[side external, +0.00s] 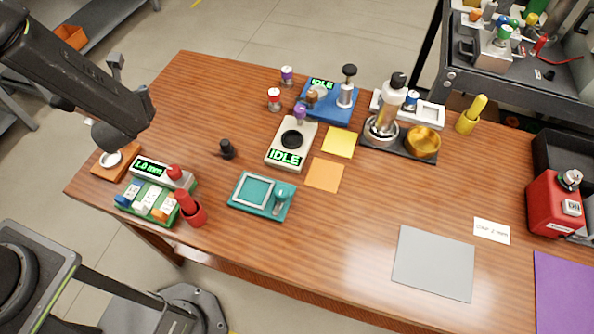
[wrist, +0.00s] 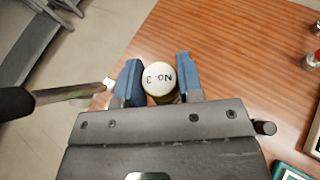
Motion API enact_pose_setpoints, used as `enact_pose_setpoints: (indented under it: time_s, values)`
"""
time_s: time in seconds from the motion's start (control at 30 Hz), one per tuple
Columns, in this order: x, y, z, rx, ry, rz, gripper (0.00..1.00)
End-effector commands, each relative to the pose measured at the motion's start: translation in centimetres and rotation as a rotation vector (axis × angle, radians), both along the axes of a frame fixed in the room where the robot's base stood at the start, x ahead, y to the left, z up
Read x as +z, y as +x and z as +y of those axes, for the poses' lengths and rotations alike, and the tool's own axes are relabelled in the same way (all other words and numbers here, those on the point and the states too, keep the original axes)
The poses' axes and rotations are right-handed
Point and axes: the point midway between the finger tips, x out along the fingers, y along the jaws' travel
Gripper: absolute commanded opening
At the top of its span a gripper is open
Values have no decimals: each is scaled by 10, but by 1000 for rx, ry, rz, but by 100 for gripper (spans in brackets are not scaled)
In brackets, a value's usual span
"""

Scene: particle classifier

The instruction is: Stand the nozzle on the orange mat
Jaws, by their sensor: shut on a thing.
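My gripper (wrist: 158,82) is shut on a round piece (wrist: 159,78) with a white top lettered "No. 3" and a yellowish rim. It looks like the nozzle, with only its top showing between the blue fingers. The orange mat (side external: 324,174) lies flat and bare in the middle of the table, well to the right of my gripper.
Around the mat are a teal tray (side external: 262,196), a white scale reading IDLE (side external: 285,157), a yellow mat (side external: 339,142) and a small black piece (side external: 227,149). The table front-centre is clear.

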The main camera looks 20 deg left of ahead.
Motion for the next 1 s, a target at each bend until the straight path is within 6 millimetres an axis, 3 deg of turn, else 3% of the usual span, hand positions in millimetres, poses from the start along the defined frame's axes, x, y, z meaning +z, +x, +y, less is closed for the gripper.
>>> enact_pose_setpoints:
  time_s: [0.27,0.57,0.77,1.0]
  values:
    - [-4,-17,13,269,-1,-2,5]
    - [-18,-58,16,812,1,0,5]
    - [-28,-87,-5,1251,2,0,5]
    - [-35,-110,-51,1795,4,0,5]
